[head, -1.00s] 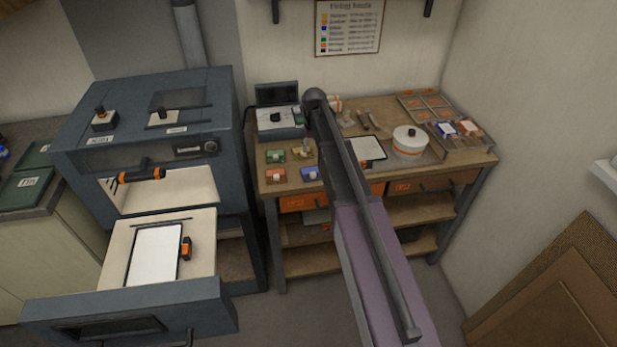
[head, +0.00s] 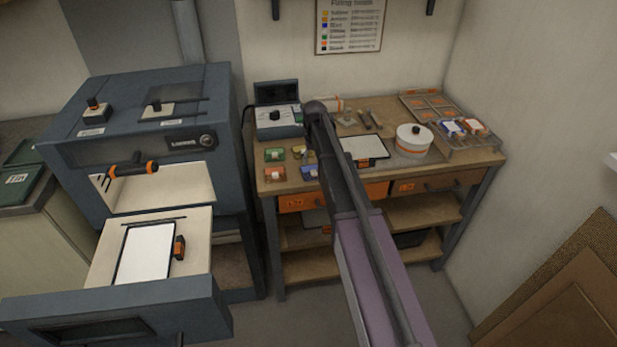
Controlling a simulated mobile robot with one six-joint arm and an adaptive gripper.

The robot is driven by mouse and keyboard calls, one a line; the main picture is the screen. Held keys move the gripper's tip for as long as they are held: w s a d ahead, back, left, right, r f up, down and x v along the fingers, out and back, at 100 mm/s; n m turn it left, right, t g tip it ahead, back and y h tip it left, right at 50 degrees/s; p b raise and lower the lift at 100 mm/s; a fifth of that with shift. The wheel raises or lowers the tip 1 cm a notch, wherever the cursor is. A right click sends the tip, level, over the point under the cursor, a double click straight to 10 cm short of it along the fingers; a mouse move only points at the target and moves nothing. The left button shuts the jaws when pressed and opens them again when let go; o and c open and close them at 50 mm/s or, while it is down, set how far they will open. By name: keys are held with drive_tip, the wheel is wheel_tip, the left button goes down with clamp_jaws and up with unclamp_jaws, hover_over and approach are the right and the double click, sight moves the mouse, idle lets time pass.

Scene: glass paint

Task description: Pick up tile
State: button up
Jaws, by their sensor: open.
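Several small coloured pieces that may be tiles lie at the front left of the wooden bench: a green one (head: 275,155), a yellow one (head: 297,151), a red-orange one (head: 275,173) and a blue one (head: 309,172). A blue-and-white piece (head: 453,128) and a red-and-white piece (head: 475,127) sit in a clear rack at the bench's right. I cannot tell which is the task's tile. My arm crosses the middle of the head view over the bench. My gripper does not show; the arm hides part of the bench beside the yellow and blue pieces.
The bench (head: 470,158) also holds a white sheet (head: 364,148), a round white pot (head: 413,139) and a grey device (head: 278,121). At left, a kiln-like cabinet (head: 92,155) has its drawer pulled out, with a white panel (head: 145,254) inside. Brown boards lean at lower right.

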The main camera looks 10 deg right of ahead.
sight(314, 171)
drive_tip(key=shift+f, duration=0.15)
idle(0.3)
drive_tip(key=shift+w+f+b, duration=0.1)
drive_tip(key=shift+f+b, duration=2.45)
drive_tip(key=shift+b, duration=0.1)
drive_tip(key=shift+c, duration=0.2)
clamp_jaws()
